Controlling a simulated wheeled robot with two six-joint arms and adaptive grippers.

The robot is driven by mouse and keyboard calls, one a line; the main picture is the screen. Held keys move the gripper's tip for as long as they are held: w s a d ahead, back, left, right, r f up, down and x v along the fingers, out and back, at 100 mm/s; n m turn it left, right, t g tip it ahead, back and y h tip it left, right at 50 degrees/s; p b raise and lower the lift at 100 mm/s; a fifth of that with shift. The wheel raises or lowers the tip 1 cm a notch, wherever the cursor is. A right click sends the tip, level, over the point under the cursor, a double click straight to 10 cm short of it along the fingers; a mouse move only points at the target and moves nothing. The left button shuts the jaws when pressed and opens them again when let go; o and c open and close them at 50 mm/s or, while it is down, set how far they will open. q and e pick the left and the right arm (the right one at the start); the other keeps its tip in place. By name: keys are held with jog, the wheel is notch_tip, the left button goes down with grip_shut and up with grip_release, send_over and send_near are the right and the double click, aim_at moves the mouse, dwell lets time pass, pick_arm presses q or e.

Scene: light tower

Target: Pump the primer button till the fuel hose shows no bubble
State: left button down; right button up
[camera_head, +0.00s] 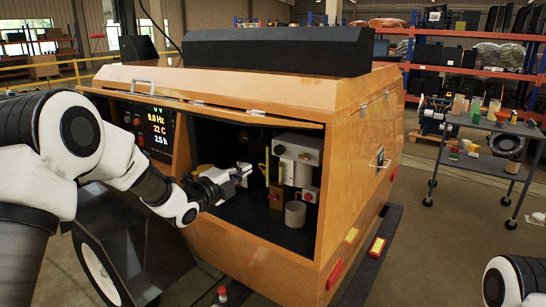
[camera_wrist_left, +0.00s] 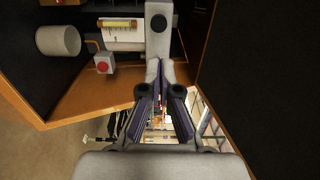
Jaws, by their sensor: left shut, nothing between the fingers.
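A pale filter housing (camera_head: 298,148) stands in the open bay of the orange generator. A dark round button, which looks like the primer, is on its block (camera_head: 281,149); it also shows in the left wrist view (camera_wrist_left: 158,22). A yellow upright tube, likely the fuel hose (camera_head: 267,163), runs left of the housing and shows in the left wrist view (camera_wrist_left: 116,23). I cannot tell whether it holds a bubble. My left gripper (camera_head: 246,169) is shut and empty, left of the housing. Its fingertips lie just below the block in the wrist view; contact cannot be told. My right gripper is out of view.
A small box with a red button (camera_head: 308,196) and a pale cup (camera_head: 295,213) are low in the bay. The raised panel edge (camera_head: 215,107) overhangs the opening. A lit display (camera_head: 158,126) is at left. A cart (camera_head: 490,125) stands at right.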

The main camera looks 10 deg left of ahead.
aim_at(278, 151)
pick_arm(q)
jog(key=p+x, duration=0.3)
jog(key=x, duration=1)
jog(key=shift+w+d, duration=0.2)
jog(key=shift+w, duration=0.25)
jog(key=shift+f, duration=0.1)
